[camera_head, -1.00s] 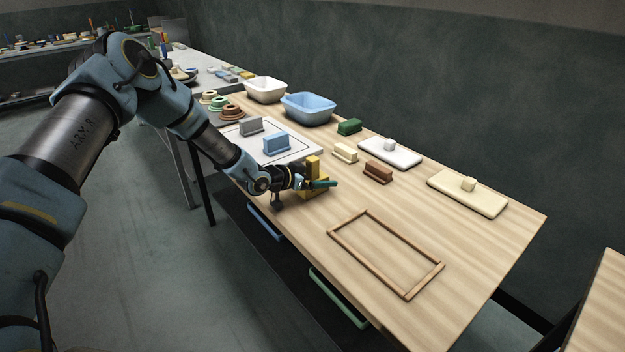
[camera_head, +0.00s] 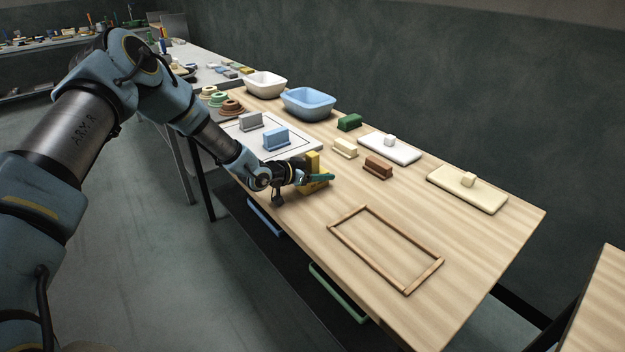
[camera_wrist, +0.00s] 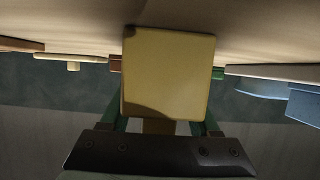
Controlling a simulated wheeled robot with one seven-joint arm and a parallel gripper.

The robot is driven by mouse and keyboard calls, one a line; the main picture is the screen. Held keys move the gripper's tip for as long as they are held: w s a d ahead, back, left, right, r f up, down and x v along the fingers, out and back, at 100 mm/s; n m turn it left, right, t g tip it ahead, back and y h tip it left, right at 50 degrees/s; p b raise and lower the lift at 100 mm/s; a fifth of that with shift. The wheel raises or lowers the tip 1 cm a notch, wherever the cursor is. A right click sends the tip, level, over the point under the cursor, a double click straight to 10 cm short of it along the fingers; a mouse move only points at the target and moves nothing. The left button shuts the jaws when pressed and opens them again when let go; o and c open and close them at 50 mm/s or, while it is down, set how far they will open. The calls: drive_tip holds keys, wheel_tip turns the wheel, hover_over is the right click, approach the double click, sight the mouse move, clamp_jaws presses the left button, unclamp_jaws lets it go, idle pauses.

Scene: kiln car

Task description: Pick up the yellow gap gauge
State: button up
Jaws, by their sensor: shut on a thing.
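The yellow gap gauge (camera_head: 313,162) is at the near left edge of the wooden table, with an upright part and a lower foot. It also fills the middle of the wrist view (camera_wrist: 168,75), between the green fingers. My gripper (camera_head: 318,178) is shut on the gauge from the left side. The fingers and wrist hide part of the gauge. I cannot tell whether its foot touches the table.
A wooden frame (camera_head: 345,215) lies on the table to the right. A white board (camera_head: 308,148) with a blue block (camera_head: 276,139) and a grey block (camera_head: 249,121) is behind. Brown (camera_head: 378,167), cream (camera_head: 345,148) and green blocks (camera_head: 349,122) stand beyond. Blue (camera_head: 308,106) and white bins (camera_head: 265,86) are farther back.

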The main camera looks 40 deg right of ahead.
clamp_jaws()
drive_tip(key=shift+r, duration=0.1)
